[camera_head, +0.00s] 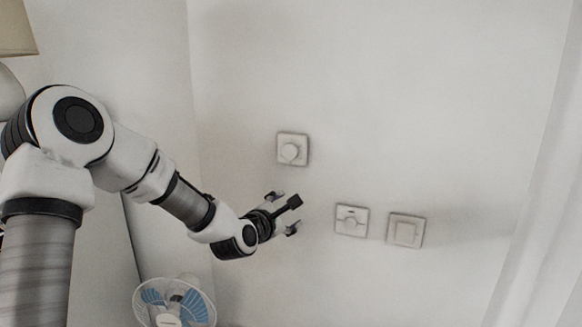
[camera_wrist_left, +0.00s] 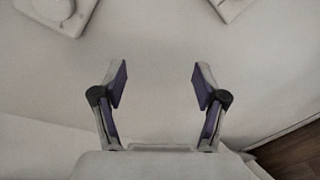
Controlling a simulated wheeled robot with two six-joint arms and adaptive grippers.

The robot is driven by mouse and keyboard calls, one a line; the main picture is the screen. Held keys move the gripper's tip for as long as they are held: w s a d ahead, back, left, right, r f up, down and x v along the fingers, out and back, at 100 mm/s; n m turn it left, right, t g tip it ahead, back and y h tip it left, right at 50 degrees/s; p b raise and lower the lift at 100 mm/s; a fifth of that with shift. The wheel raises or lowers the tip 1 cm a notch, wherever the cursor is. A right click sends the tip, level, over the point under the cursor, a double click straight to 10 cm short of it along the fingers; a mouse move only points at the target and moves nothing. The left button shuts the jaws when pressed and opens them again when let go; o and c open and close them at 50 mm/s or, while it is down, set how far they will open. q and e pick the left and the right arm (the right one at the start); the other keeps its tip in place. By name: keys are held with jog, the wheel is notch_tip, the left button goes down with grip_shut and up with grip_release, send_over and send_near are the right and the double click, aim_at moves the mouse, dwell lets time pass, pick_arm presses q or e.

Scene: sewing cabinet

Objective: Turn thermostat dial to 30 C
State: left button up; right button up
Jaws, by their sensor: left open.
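A white square wall plate with a round dial (camera_head: 291,151) is on the wall near the middle of the head view. It looks like the thermostat, but its markings are too small to read. My left gripper (camera_head: 283,212) is below the dial and apart from it. In the left wrist view the gripper (camera_wrist_left: 159,84) is open, with nothing between its fingers. That view shows part of a plate with a rounded part (camera_wrist_left: 52,10) at the top left and a plate corner (camera_wrist_left: 231,7) at the top right. My right gripper is not in view.
Two more wall plates, one with a small switch (camera_head: 352,220) and one with a broad rocker (camera_head: 405,230), are right of my left gripper. A blue-bladed fan (camera_head: 175,302) stands at lower left. A lampshade (camera_head: 14,28) is at upper left. A white curtain (camera_head: 548,220) hangs at right.

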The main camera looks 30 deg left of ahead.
aim_at(289, 152)
pick_arm(q)
jog(key=a+r+n+t+y+p, duration=0.1)
jog(key=a+r+n, duration=0.1)
jog(key=r, duration=0.4)
jog(key=a+r+n+t+y, duration=0.1)
jog(key=a+r+n, duration=0.15)
jog(key=r, duration=0.35)
jog(key=shift+h, duration=0.4)
jog(key=w+p, duration=0.1)
jog(key=w, duration=0.1)
jog(key=w+p, duration=0.1)
jog(key=w, duration=0.2)
jog(key=w+p, duration=0.1)
jog(key=w, duration=0.1)
jog(key=shift+w+a+f+p, duration=0.2)
jog(key=shift+w+f+p, duration=0.1)
jog(key=shift+w, duration=0.1)
jog(key=shift+s, duration=0.1)
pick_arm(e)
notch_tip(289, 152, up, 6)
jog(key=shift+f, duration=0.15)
pick_arm(q)
jog(key=c, duration=1.2)
